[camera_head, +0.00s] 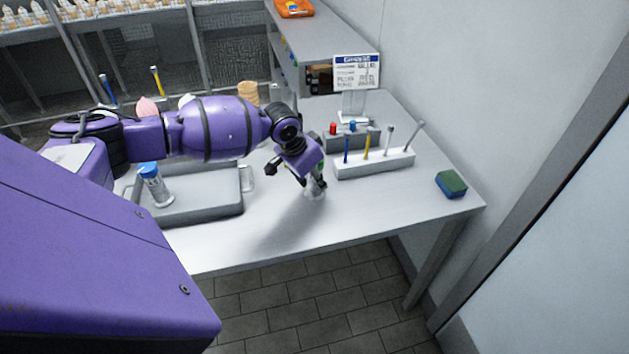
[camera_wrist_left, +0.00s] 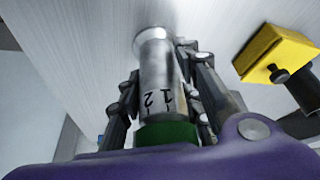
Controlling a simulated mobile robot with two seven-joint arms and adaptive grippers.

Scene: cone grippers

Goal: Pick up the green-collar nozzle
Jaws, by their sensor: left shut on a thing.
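The green-collar nozzle (camera_wrist_left: 158,85) is a metallic cylinder with a green band and dark numerals "1" and "2" in the left wrist view. Its narrower tip with a flared end points toward the white table surface. My left gripper (camera_wrist_left: 165,92) has its fingers on both sides of the nozzle and is shut on it. In the head view the left gripper (camera_head: 312,186) is over the table's front middle, and a pale end of the nozzle (camera_head: 314,193) shows below it, at or close to the tabletop. The gripper hides most of the nozzle there. My right gripper is not in view.
A white rack (camera_head: 375,164) with several upright coloured sticks stands just right of the gripper. A green and blue sponge (camera_head: 452,184) lies at the right edge. A grey tray (camera_head: 200,207) and a blue-capped bottle (camera_head: 154,186) are left. The front table strip is clear.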

